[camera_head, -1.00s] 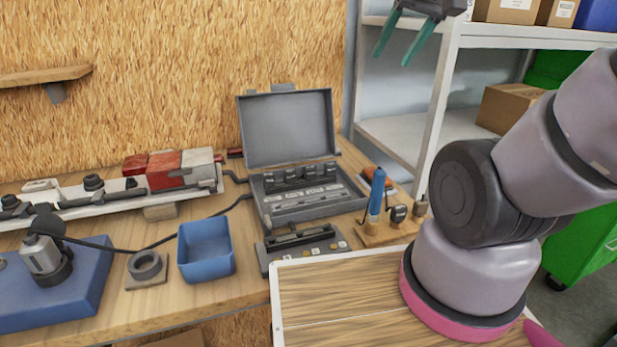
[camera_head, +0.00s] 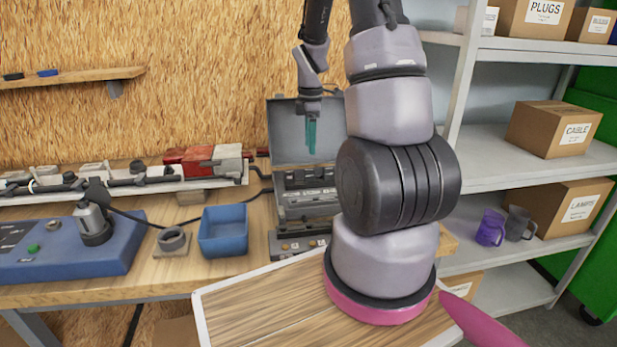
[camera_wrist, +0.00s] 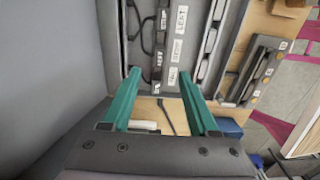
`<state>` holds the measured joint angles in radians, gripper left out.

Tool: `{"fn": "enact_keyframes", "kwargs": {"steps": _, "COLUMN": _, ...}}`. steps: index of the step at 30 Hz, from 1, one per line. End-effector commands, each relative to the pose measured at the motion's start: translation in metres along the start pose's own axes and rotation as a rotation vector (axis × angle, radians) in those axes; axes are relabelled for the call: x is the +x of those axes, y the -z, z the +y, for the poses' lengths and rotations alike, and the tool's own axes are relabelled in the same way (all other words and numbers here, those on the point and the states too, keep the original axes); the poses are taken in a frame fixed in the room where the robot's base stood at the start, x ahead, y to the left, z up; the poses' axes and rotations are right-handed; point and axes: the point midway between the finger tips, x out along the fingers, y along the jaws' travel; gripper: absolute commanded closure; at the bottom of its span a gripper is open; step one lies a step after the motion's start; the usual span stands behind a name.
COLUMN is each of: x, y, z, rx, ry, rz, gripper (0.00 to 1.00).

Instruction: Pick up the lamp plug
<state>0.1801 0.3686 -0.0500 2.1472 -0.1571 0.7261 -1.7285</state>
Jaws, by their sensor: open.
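A grey cylindrical plug (camera_head: 93,222) with a black cable stands upright on a blue box (camera_head: 60,262) at the left of the bench in the head view. It looks like the lamp plug, but no label on it is readable. My gripper (camera_head: 311,150) hangs pointing down in front of the raised lid of a grey case (camera_head: 290,130), to the right of the plug and well apart from it. In the wrist view my gripper (camera_wrist: 162,84) has its two green fingers wide apart with nothing between them. The plug is not recognisable there.
A blue tray (camera_head: 223,250) and a grey ring (camera_head: 172,238) on a wooden block stand between plug and case. A light bar (camera_head: 130,188) runs along the back. The case's labelled interior (camera_wrist: 175,35) fills the wrist view's top. Shelves (camera_head: 500,168) stand right.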

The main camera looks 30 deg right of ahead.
Motion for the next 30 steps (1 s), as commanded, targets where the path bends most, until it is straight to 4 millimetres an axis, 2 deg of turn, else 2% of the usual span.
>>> {"fn": "enact_keyframes", "kwargs": {"steps": 6, "x": 0.036, "y": 0.000, "z": -0.001, "rx": -0.004, "ry": 0.006, "rz": 0.000, "gripper": 0.40}}
{"fn": "enact_keyframes", "kwargs": {"steps": 14, "x": 0.058, "y": 0.002, "z": 0.000, "rx": -0.002, "ry": 0.004, "rz": 0.000, "gripper": 0.40}}
{"fn": "enact_keyframes", "kwargs": {"steps": 21, "x": 0.093, "y": 0.005, "z": 0.001, "rx": -0.003, "ry": 0.005, "rz": -0.001, "gripper": 0.40}}
{"fn": "enact_keyframes", "kwargs": {"steps": 25, "x": 0.102, "y": 0.005, "z": 0.002, "rx": -0.002, "ry": 0.002, "rz": 0.000, "gripper": 0.40}}
{"fn": "enact_keyframes", "kwargs": {"steps": 30, "x": 0.103, "y": 0.005, "z": 0.002, "rx": -0.002, "ry": 0.001, "rz": 0.000, "gripper": 0.40}}
